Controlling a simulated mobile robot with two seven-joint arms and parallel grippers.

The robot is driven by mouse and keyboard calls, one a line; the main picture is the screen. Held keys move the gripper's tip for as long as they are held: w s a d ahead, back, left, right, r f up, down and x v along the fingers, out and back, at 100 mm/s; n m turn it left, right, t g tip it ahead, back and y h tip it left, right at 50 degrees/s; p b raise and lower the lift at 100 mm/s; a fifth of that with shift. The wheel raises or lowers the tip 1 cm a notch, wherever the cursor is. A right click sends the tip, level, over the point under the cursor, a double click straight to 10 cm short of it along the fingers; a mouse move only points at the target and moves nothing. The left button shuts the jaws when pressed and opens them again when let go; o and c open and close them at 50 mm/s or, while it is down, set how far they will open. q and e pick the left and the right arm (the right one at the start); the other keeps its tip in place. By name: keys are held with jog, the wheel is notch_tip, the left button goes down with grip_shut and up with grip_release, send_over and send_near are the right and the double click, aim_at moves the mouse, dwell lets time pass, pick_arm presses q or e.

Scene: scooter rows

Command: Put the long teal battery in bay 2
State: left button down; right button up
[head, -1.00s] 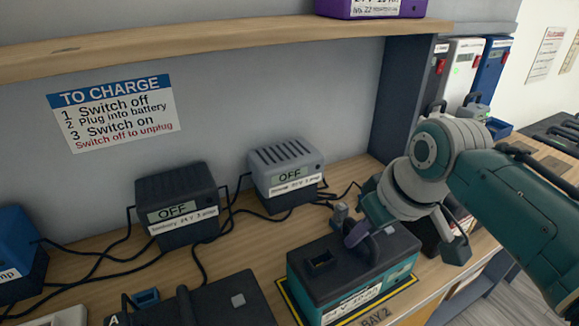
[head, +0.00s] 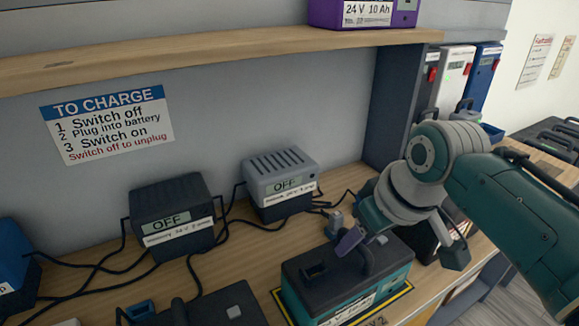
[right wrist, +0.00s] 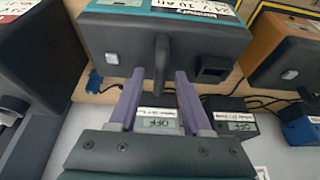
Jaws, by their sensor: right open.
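The long teal battery (head: 385,288) has a dark top with an upright black handle. It sits on the bench in a yellow-edged bay, whose BAY 2 label is partly cut off at the bottom of the head view. My right gripper (head: 352,240) is open at the handle. In the right wrist view the purple fingers (right wrist: 160,80) stand on either side of the handle (right wrist: 161,58), apart from each other, and the teal battery (right wrist: 185,30) fills the top middle. My left gripper is not in view.
A grey charger (head: 282,180) and a black charger (head: 172,212), both reading OFF, stand behind with loose cables. Another dark battery (head: 225,308) is at front left. A shelf (head: 230,45) overhangs the bench and holds a purple battery (head: 365,12).

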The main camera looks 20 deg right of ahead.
jog(key=p+v, duration=0.3)
jog(key=v, duration=0.7)
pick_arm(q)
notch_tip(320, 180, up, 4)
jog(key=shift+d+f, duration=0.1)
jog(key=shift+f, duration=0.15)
pick_arm(e)
jog(key=s+a, duration=0.3)
jog(key=s, duration=0.5)
jog(key=s+a+n+g, duration=0.1)
jog(key=s+a, duration=0.2)
jog(key=s, duration=0.5)
jog(key=shift+s+a+r, duration=0.3)
jog(key=shift+r, duration=0.05)
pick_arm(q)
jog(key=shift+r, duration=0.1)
pick_arm(e)
jog(key=shift+r, duration=0.1)
